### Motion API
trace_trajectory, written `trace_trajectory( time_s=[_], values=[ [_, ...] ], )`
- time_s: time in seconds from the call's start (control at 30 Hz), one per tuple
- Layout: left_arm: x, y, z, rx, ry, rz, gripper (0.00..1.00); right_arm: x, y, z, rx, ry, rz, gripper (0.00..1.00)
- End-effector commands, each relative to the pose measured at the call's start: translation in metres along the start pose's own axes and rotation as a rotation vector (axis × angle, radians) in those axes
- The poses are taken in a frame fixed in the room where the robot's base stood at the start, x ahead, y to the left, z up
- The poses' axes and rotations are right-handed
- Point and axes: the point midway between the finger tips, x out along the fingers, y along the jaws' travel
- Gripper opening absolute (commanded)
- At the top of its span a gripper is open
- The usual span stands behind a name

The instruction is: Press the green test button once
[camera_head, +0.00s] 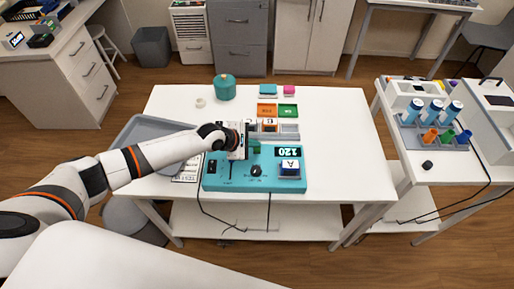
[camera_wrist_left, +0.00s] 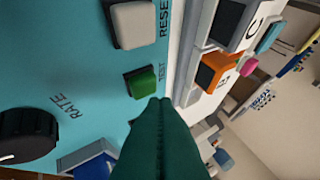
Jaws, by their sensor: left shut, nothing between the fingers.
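The green test button (camera_wrist_left: 141,82), a square cap marked TEST, stands on the teal device (camera_head: 225,181) beside a light grey RESET button (camera_wrist_left: 133,24). My left gripper (camera_wrist_left: 160,101) has its green fingers shut together and empty. In the wrist view their tips are right beside the lower right edge of the green button; whether they touch it I cannot tell. In the head view my left gripper (camera_head: 254,148) is over the back of the device, and I cannot make out the button clearly there. My right gripper is in neither view.
The device also has a black RATE knob (camera_wrist_left: 28,136), a display reading 120 (camera_head: 288,152) and a block marked A (camera_head: 290,167). A grey tray (camera_head: 136,129) lies at left. The table's right side is clear.

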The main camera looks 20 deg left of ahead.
Motion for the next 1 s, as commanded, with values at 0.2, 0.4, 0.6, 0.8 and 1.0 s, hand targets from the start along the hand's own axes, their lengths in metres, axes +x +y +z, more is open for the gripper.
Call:
trace_trajectory(
  time_s=[0.2, 0.4, 0.6, 0.8, 1.0],
  values=[
    [0.0034, 0.0027, 0.0026, 0.0, 0.0, 0.0, 0.0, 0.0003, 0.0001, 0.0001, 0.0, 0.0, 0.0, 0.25],
    [0.0033, 0.0026, 0.0025, 0.001, 0.0, 0.0, 0.0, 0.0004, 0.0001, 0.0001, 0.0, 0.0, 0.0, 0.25],
    [0.0042, 0.0033, 0.0031, 0.0, 0.0, 0.0, 0.0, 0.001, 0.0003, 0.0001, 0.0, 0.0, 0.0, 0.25],
    [0.006, 0.0046, 0.0043, 0.0, 0.0, 0.0, 0.0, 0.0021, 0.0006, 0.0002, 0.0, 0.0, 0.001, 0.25],
    [0.0077, 0.006, 0.0056, 0.0, 0.0, 0.001, 0.0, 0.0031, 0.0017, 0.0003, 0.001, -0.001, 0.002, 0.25]
  ],
)
